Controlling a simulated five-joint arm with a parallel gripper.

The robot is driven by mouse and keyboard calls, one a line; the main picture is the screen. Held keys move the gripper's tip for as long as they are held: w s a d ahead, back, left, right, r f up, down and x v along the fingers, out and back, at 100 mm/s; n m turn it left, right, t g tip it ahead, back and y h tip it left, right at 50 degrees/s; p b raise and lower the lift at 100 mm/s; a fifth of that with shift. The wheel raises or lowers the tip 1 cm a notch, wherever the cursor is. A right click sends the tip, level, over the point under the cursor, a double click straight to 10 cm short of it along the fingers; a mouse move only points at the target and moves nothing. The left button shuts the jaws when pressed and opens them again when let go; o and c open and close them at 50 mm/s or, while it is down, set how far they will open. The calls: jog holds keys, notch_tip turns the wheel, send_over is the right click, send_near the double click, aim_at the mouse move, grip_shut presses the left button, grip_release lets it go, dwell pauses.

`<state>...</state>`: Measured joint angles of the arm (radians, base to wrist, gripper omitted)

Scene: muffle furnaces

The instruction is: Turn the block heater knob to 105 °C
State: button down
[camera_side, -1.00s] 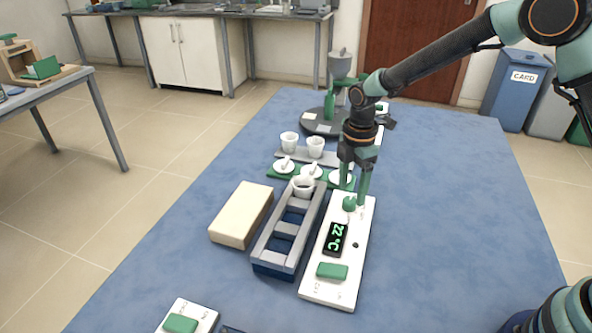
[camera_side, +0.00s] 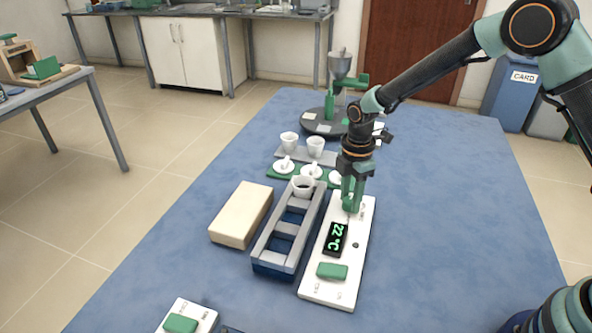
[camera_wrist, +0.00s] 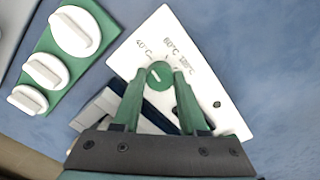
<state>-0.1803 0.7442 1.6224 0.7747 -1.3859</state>
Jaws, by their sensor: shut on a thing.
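The block heater's white control panel (camera_side: 322,284) lies on the blue table with a display (camera_side: 336,239) reading 22 °C and a green switch (camera_side: 332,271) at its near end. The green round knob (camera_wrist: 159,75) is at the far end of the panel, with a white pointer mark and printed marks of 40 °C, 80 °C and a third, blurred one. My gripper (camera_side: 352,204) points down over the panel's far end, its green fingers shut on the knob. In the wrist view, my gripper (camera_wrist: 156,84) has one finger on each side of the knob. In the side view the fingers mostly hide the knob.
A cream block (camera_side: 241,214) lies further left. A green rack of white lids (camera_side: 290,176) is behind. The table right of the panel is clear.

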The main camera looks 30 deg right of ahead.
jog(key=shift+m, duration=0.3)
jog(key=m, duration=1)
jog(key=shift+m, duration=0.3)
jog(key=m, duration=1)
jog(key=shift+r, duration=0.1)
jog(key=shift+m, duration=0.4)
jog(key=shift+c, duration=2.2)
grip_release()
